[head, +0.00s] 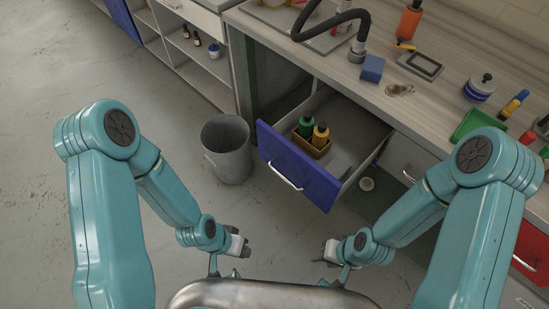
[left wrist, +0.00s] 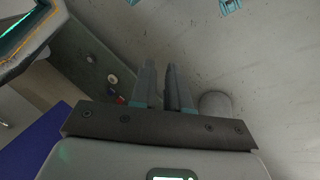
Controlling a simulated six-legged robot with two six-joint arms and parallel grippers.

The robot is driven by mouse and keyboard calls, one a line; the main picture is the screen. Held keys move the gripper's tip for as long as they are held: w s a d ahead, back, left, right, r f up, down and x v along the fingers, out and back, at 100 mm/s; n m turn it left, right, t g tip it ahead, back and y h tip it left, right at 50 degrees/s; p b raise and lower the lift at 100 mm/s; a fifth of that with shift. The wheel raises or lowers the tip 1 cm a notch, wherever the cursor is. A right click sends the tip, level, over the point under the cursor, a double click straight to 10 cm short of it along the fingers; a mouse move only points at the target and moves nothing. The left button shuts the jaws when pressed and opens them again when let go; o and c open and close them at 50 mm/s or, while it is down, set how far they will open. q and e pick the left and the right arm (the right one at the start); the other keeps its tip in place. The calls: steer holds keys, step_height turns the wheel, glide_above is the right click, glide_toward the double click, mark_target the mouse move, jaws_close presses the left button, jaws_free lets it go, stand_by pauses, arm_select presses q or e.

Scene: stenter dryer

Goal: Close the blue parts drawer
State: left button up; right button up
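The blue parts drawer (head: 297,166) stands pulled out from under the workbench in the head view, with a silver bar handle (head: 286,176) on its front. Inside it, a brown box holds a green bottle (head: 306,126) and a yellow bottle (head: 321,136). My left gripper (head: 246,249) is in front of the drawer, to the lower left of the handle and apart from it. In the left wrist view its two fingers (left wrist: 163,87) show a narrow gap with nothing between them. My right gripper (head: 325,254) is below the drawer in the picture, apart from it; its finger opening is too small to tell.
A grey bin (head: 228,149) stands on the floor just left of the drawer. The workbench top (head: 345,88) carries a black hose, a blue block (head: 372,68) and several bottles. A red drawer front (head: 532,252) is at the right. The floor at left is clear.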

arm_select(q)
steer(key=w+m, duration=0.1)
steer(key=m, duration=0.2)
steer(key=w+r+m+t, duration=0.1)
steer(key=w+m, duration=0.1)
steer(key=m, duration=0.2)
steer(key=w+d+r+m+h, duration=0.1)
steer(key=m, duration=0.2)
steer(key=shift+w+r+m+b, duration=0.25)
steer(key=shift+w+m+b, duration=0.05)
steer(key=shift+w+m, duration=0.1)
jaws_close()
steer(key=w+a+r+m+t+b, duration=0.2)
steer(key=w+a+r+m+t, duration=0.1)
steer(key=w+r+m, duration=0.35)
steer(key=w+a+r+m+t+b, duration=0.2)
steer(key=w+r+m+t, duration=0.1)
steer(key=w+r+m, duration=0.35)
steer(key=b, duration=0.3)
glide_toward(269, 153)
step_height(269, 153, down, 4)
steer(key=w, duration=0.1)
steer(key=w+d, duration=0.1)
steer(key=w+p, duration=0.1)
steer(key=shift+d+m+h, duration=0.3)
steer(key=shift+h, duration=0.1)
steer(key=shift+w+d, duration=0.25)
steer(key=shift+w, duration=0.05)
